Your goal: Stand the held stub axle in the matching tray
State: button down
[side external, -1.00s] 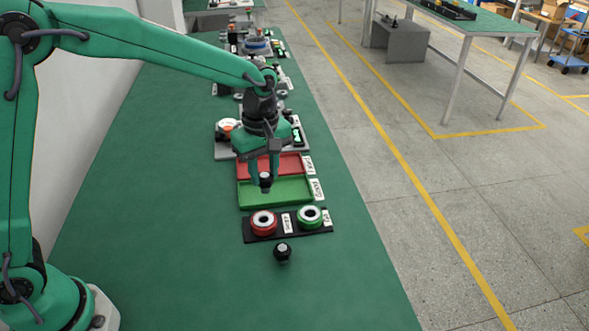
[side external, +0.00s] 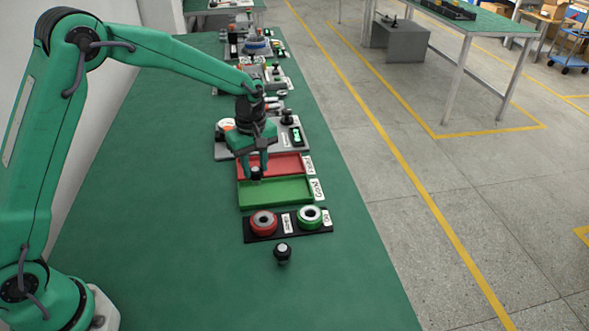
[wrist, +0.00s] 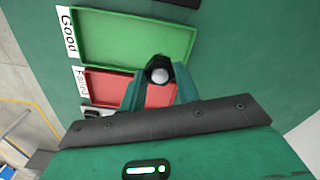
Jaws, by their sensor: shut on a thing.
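My gripper (side external: 256,166) is shut on the stub axle (side external: 256,174), a small dark part with a pale metal top. In the wrist view the axle (wrist: 158,71) sits between the green fingers (wrist: 157,84). It looks upright, near the border between the two trays; its height above them is unclear. The red tray (side external: 292,163), labelled "Failed", lies behind the green tray (side external: 285,190), labelled "Good". Both look empty where visible. My fingers hide part of the red tray (wrist: 105,86) in the wrist view. The green tray (wrist: 120,37) is mostly clear there.
A grey fixture plate (side external: 309,145) lies behind the trays. The bench's left side is clear.

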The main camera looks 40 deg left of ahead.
aim_at(255, 169)
jog(key=shift+f, duration=1.9)
jog(key=shift+f, duration=0.15)
jog(key=c, duration=1)
grip_release()
jog(key=shift+c, duration=0.2)
notch_tip(255, 169, up, 12)
jog(key=shift+r, duration=0.2)
jog(key=shift+s, duration=0.1)
